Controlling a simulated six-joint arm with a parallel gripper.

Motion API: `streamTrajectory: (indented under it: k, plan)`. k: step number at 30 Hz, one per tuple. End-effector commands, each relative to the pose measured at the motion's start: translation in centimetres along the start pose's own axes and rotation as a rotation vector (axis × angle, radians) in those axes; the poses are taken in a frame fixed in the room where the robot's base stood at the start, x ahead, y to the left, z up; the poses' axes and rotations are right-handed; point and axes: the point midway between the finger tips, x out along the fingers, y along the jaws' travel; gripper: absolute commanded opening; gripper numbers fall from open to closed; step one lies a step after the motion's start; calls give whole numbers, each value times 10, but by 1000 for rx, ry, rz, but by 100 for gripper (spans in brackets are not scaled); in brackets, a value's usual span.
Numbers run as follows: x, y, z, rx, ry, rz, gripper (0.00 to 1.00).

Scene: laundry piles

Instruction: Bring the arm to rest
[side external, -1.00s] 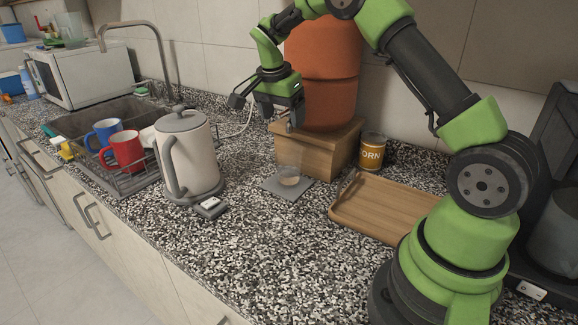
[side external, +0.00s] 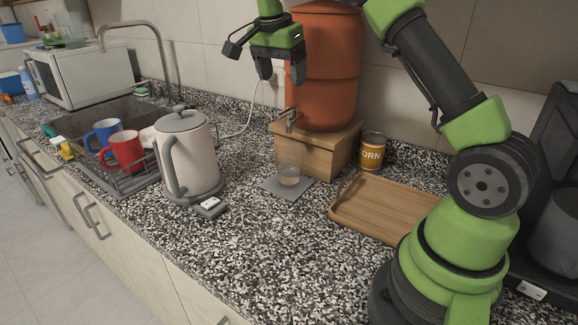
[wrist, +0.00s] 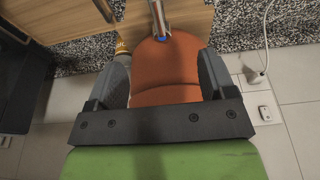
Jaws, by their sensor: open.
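My gripper (side external: 279,68) hangs in the air above the counter, in front of the upper left part of the terracotta dispenser (side external: 323,75). Its two dark fingers are apart with nothing between them. In the wrist view my gripper (wrist: 165,85) is also open, with the orange dispenser body (wrist: 166,72) and its tap (wrist: 160,22) beyond the fingers. The fingers look clear of the dispenser, though the exact gap cannot be told.
A clear glass (side external: 289,165) with brownish contents stands on a grey mat (side external: 272,187) below the tap. A kettle (side external: 187,155), a dish rack with mugs (side external: 127,150), a corn can (side external: 372,152) and a wooden tray (side external: 385,205) stand around. The front counter is clear.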

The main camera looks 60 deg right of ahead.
Motion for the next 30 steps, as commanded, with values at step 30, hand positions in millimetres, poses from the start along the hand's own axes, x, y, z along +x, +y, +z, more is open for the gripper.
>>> streamTrajectory:
  k: [30]
  plan:
    - [-110,174,126,-872,-48,-591,77]
